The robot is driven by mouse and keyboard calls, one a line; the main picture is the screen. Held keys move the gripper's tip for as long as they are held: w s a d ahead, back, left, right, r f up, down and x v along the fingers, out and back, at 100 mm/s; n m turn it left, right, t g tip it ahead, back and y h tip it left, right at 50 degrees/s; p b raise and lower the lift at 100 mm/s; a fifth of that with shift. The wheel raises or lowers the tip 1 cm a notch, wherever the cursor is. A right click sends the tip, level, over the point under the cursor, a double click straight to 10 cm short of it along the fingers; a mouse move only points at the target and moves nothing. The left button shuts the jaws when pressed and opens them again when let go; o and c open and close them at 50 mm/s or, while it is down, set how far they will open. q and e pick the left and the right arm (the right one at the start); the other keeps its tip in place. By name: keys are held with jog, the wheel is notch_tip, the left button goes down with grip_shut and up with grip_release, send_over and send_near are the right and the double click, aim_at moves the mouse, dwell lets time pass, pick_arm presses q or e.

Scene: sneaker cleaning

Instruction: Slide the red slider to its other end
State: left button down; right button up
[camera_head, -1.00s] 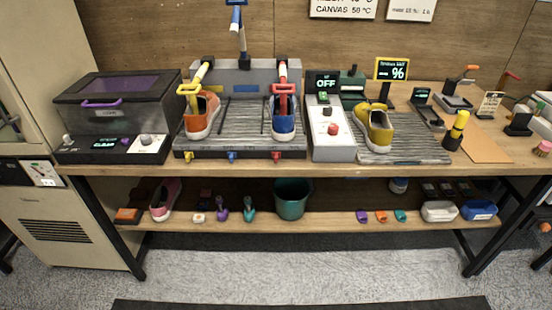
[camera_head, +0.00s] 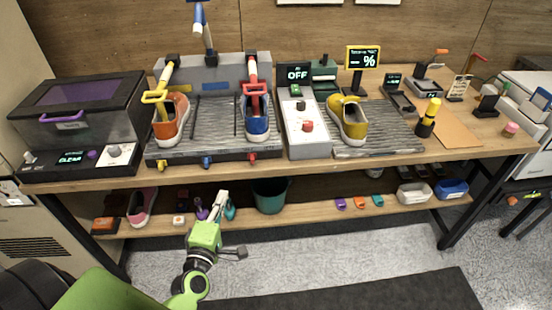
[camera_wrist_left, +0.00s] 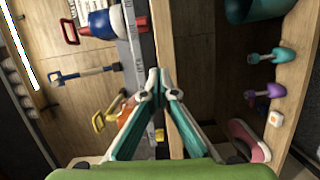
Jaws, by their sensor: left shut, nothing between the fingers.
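A small red tab (camera_head: 251,159) sits on the front edge of the grey rack, right of a blue tab (camera_head: 207,162) and a yellow tab (camera_head: 158,163). I cannot tell for certain which red part is the slider: a red handle (camera_head: 256,89) also stands over the blue shoe (camera_head: 258,128), and a red knob (camera_head: 307,126) is on the white panel. My left gripper (camera_head: 222,195) is shut and empty, in front of the bench and below the rack's front edge. Its fingertips meet in the left wrist view (camera_wrist_left: 158,84). My right gripper is not in view.
The rack also holds an orange shoe (camera_head: 173,124). The lower shelf (camera_head: 330,198) carries a teal bucket (camera_head: 270,196) and several small brushes close to my left gripper. A purple-lidded box (camera_head: 80,112) stands at the left. The floor in front is clear.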

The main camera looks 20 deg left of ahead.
aim_at(264, 155)
pick_arm(q)
jog(key=shift+n, duration=0.4)
jog(key=w+a, duration=0.1)
jog(key=w, duration=0.2)
jog(key=w+a+r+p, duration=0.1)
jog(key=w, duration=0.2)
jog(key=w+r, duration=0.1)
jog(key=w, duration=0.2)
jog(key=shift+w+a+r, duration=0.2)
jog(key=shift+w+a, duration=0.05)
jog(key=shift+a, duration=0.15)
jog(key=shift+w+d+p, duration=0.7)
jog(key=shift+w+d, duration=0.35)
jog(key=shift+d, duration=0.15)
jog(key=shift+w+d+f, duration=0.1)
jog(key=shift+w+d, duration=0.15)
jog(key=shift+d, duration=0.2)
jog(key=w+d, duration=0.1)
jog(key=d, duration=0.2)
jog(key=w+d, duration=0.1)
jog(key=shift+w+d, duration=0.25)
jog(key=shift+w, duration=0.05)
